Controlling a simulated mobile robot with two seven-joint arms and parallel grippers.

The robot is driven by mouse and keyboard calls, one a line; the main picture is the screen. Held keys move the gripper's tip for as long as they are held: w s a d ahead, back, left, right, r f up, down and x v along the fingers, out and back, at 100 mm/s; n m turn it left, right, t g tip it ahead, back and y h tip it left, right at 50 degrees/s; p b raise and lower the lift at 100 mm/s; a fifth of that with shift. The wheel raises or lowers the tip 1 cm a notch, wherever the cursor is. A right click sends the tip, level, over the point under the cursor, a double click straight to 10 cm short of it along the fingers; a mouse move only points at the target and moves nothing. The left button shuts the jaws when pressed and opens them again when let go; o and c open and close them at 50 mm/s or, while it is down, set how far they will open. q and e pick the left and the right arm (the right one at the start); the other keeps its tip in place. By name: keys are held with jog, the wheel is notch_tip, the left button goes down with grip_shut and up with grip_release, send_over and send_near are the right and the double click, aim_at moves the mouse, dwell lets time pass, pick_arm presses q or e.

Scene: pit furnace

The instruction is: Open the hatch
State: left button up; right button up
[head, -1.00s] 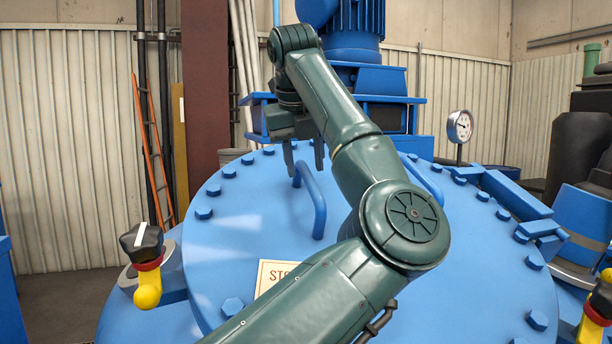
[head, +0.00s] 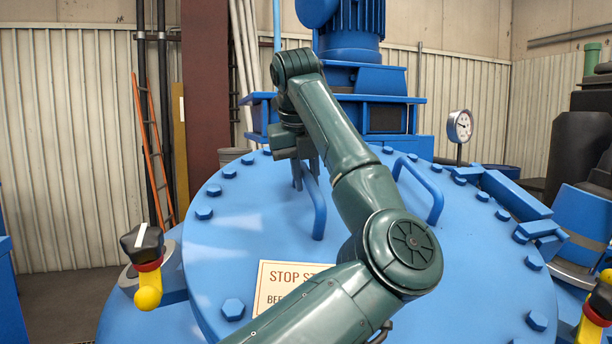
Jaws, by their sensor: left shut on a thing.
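The hatch is a large round blue lid (head: 253,218) with bolts around its rim, and it lies flat. A blue bar handle (head: 315,207) stands on its left half, and a second blue handle (head: 433,195) stands on the right half. My left gripper (head: 306,178) points down and is shut on the far end of the left handle. My left arm crosses over the lid and hides part of its middle. My right gripper is not in view.
A sign reading "STOP ST..." (head: 275,284) lies on the lid, partly behind my arm. A black-and-yellow knob (head: 146,262) stands at the left edge. A gauge (head: 460,127) and a blue motor (head: 352,35) stand behind. Blue hinge-like brackets (head: 515,195) sit at right.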

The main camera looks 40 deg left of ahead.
pick_arm(q)
grip_shut()
jog(key=d+r+g+y, duration=0.1)
jog(key=d+r, duration=0.4)
jog(key=r, duration=0.6)
jog(key=shift+d+n+g, duration=0.15)
jog(key=shift+n+g, duration=0.15)
jog(key=shift+g, duration=0.4)
